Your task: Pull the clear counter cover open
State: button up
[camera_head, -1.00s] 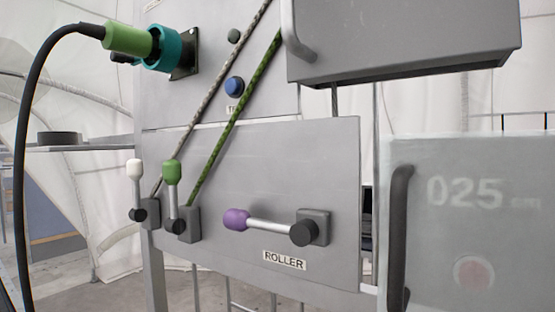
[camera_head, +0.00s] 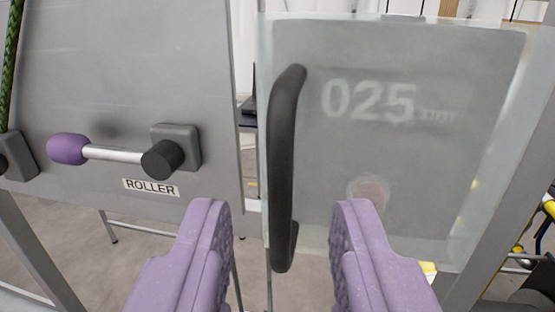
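The clear counter cover (camera_head: 450,150) is a frosted see-through panel at the right of the view, closed over a counter that reads 025 and a faint round reddish spot. Its black vertical bar handle (camera_head: 284,150) runs along the cover's left edge. My gripper (camera_head: 279,215) is open, with two purple ridged fingers, one on each side of the handle's lower part in the picture. The fingers look nearer to the camera than the handle, and I see no contact.
Left of the cover is a grey panel with a purple-knobbed lever (camera_head: 110,152) above a ROLLER label (camera_head: 151,187). A green rope (camera_head: 10,60) hangs at the far left. A grey metal post (camera_head: 510,170) stands to the right of the cover.

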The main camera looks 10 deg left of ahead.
jog(key=shift+w+a, duration=0.15)
jog(key=shift+w, duration=0.45)
jog(key=shift+c, duration=0.2)
grip_shut()
jog(key=shift+r, duration=0.1)
dwell(0.8)
